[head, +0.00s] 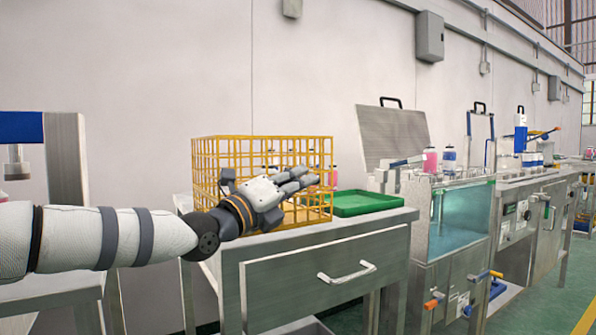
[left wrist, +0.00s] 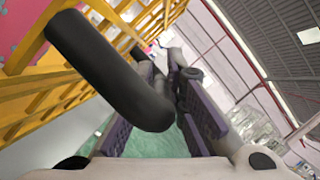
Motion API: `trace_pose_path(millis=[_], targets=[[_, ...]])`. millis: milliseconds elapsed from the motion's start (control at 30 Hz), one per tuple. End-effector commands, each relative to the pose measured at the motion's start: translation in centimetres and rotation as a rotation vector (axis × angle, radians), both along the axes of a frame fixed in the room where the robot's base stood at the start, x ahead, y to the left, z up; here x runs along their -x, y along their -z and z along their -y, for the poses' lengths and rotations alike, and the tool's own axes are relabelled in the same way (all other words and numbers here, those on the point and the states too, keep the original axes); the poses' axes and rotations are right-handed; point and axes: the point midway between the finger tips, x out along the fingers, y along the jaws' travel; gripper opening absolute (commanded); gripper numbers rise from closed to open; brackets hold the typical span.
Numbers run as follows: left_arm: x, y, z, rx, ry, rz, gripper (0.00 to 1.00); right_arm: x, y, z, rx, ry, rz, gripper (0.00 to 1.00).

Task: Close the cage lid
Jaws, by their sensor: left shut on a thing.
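The yellow wire cage (head: 205,165) stands on a steel drawer table. My left gripper (head: 303,179) is in front of the cage's right part, seen from the side, and hides some of its bars. In the left wrist view, the gripper (left wrist: 165,80) is shut on a thick black handle (left wrist: 110,70), which lies beside the yellow cage bars (left wrist: 30,85). Which panel is the lid, and how far it is open, I cannot tell. My right gripper is not in view.
A green tray (head: 366,203) lies on the table right of the cage. The steel table (head: 310,245) has a drawer with a handle. A glass water bath (head: 460,215) with a raised steel lid (head: 394,132) stands to the right. A plain wall is behind.

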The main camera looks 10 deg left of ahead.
Motion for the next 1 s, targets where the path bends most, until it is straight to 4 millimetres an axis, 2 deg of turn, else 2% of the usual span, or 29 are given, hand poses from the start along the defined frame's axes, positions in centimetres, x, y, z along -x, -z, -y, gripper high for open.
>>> trace_pose_path(millis=[567,600,700,1000], targets=[[0.1,1.4,0.2,-0.006,0.004,-0.009,0.0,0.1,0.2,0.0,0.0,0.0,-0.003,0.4],[0.1,1.5,0.2,-0.006,0.004,-0.011,0.13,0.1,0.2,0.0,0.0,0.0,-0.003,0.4],[0.0,1.4,0.2,-0.005,0.003,-0.01,0.31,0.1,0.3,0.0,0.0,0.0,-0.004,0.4],[0.2,1.1,0.0,-0.002,0.001,-0.004,0.31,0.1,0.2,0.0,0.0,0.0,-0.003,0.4]])
